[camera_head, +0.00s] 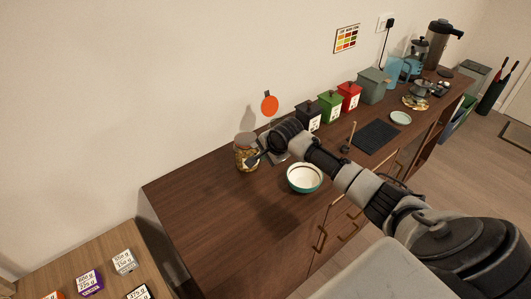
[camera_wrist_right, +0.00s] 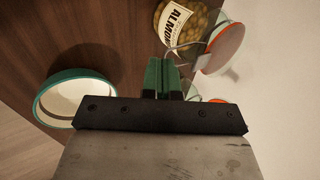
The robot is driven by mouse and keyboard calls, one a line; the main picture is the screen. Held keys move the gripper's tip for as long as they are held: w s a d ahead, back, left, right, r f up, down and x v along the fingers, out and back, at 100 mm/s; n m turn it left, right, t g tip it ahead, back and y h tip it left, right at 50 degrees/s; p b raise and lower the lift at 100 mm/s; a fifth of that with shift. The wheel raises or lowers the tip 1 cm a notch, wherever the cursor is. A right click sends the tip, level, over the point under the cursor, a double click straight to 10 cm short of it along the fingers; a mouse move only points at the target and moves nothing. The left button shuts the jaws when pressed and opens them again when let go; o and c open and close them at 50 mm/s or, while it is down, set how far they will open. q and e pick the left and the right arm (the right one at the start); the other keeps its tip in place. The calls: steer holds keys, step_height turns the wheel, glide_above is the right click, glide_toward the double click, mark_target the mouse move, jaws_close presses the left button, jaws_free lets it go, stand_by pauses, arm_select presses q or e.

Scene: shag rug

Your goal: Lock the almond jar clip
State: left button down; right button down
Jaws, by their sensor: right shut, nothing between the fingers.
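The almond jar (camera_head: 245,153) stands upright on the wooden cabinet, close to the wall. In the right wrist view the jar (camera_wrist_right: 185,22) shows its ALMOND label, the nuts inside, and a lid (camera_wrist_right: 226,50) with an orange-red seal. A thin wire clip (camera_wrist_right: 182,47) shows by the lid, near my fingertips; I cannot tell whether they touch. My right gripper (camera_head: 250,162) is beside the jar, its fingers shut and empty; its green fingers (camera_wrist_right: 162,65) show together in the wrist view. My left gripper is not in view.
A teal-rimmed white bowl (camera_head: 305,177) stands right of the jar, near the cabinet's front edge; the wrist view shows it too (camera_wrist_right: 75,97). Black, green (camera_head: 330,106) and red canisters stand along the wall. The cabinet's left end (camera_head: 200,213) is clear.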

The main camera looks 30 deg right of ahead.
steer(key=shift+w+f, duration=0.1)
steer(key=shift+w, duration=0.05)
steer(key=shift+f+t, duration=0.45)
steer(key=shift+t, duration=0.25)
stand_by(0.3)
step_height(320, 180, down, 6)
steer(key=t+b, duration=0.4)
steer(key=b, duration=0.2)
steer(key=t+b, duration=0.4)
steer(key=b, duration=0.2)
steer(key=shift+w+r+t+y+b, duration=0.15)
steer(key=shift+r+t+y+b, duration=0.05)
steer(key=shift+t+y+b, duration=0.2)
steer(key=shift+w+t+b, duration=0.1)
steer(key=shift+t+b, duration=0.2)
steer(key=shift+b, duration=0.1)
steer(key=shift+w+b, duration=0.15)
steer(key=shift+b, duration=0.25)
steer(key=shift+r, duration=0.15)
steer(key=shift+s+d+r, duration=0.1)
steer(key=shift+s+d, duration=0.05)
steer(key=shift+s, duration=1.65)
steer(key=shift+s+d+r, duration=0.1)
steer(key=shift+s+r, duration=0.05)
steer(key=shift+s, duration=1.65)
steer(key=shift+s+d+r, duration=0.1)
steer(key=shift+s+d, duration=0.05)
steer(key=shift+s, duration=1.65)
